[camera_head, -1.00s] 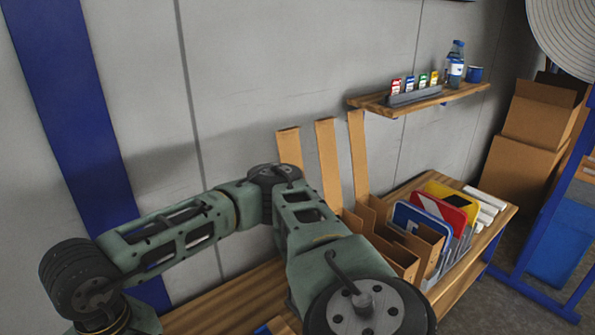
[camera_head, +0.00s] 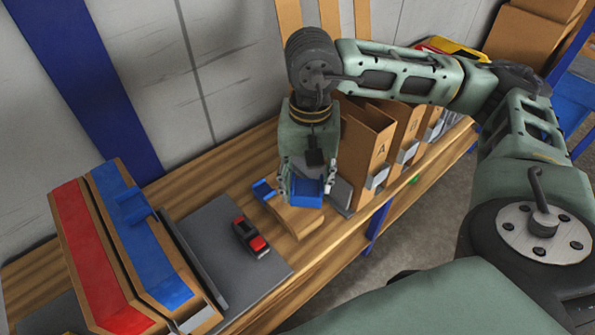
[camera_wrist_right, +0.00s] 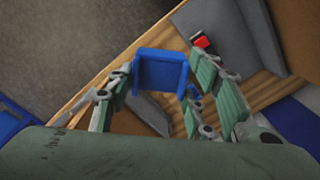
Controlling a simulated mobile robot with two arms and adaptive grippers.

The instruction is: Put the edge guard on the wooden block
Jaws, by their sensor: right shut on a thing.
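My right gripper (camera_head: 306,187) is shut on a blue edge guard (camera_head: 307,194), over the bench on the near side of the cardboard holders. The guard also shows between the fingers in the right wrist view (camera_wrist_right: 161,72). The pale wooden block (camera_head: 295,219) lies on the bench just below the gripper, partly hidden by it. I cannot tell whether the held guard touches the block. A second small blue piece (camera_head: 263,190) is at the block's far left end. My left gripper is not in view.
A grey plate (camera_head: 215,240) with a red and black tool (camera_head: 251,238) lies left of the block. Red (camera_head: 90,250) and blue (camera_head: 145,250) topped boxes stand farther left. Cardboard holders (camera_head: 366,145) stand close to the right. The bench's front edge is near.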

